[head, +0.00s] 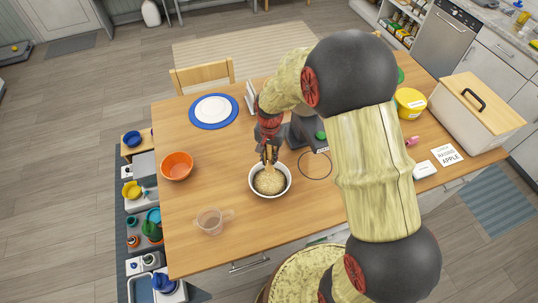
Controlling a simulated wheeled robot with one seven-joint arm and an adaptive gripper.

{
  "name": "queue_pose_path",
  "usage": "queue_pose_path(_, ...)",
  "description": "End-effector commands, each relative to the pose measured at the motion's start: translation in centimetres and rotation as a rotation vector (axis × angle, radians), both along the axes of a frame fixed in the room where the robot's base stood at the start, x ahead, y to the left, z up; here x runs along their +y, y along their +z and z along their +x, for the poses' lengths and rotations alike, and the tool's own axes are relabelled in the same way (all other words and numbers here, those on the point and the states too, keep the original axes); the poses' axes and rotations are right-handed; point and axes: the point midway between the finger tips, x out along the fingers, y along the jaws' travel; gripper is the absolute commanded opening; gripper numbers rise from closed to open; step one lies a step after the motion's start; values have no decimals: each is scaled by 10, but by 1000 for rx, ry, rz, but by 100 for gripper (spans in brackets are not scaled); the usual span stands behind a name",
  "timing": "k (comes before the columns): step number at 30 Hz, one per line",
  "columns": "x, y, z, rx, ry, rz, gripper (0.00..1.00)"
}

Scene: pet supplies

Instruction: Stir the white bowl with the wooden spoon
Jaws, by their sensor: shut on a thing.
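The white bowl (287,188) stands on the wooden table, with a tan, grainy-looking content (269,181) inside. My gripper (268,156) is directly above the bowl's back part, pointing down. It is shut on the wooden spoon (269,163), a small light-brown piece of which shows below the fingers. The spoon's lower end reaches down toward the content; its tip is too small to make out.
On the table (240,250) are an orange bowl (177,166), a clear measuring cup (211,221), a blue-rimmed plate (212,111), a yellow tub (410,103) and a lidded bin (475,118). My arm covers the table's right middle. The front left is mostly clear.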

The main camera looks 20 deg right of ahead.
Motion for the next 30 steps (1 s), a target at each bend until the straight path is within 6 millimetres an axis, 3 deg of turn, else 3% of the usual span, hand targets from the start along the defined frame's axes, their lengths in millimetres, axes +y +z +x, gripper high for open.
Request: queue_pose_path(30,0,-92,0,1,0,1,0)
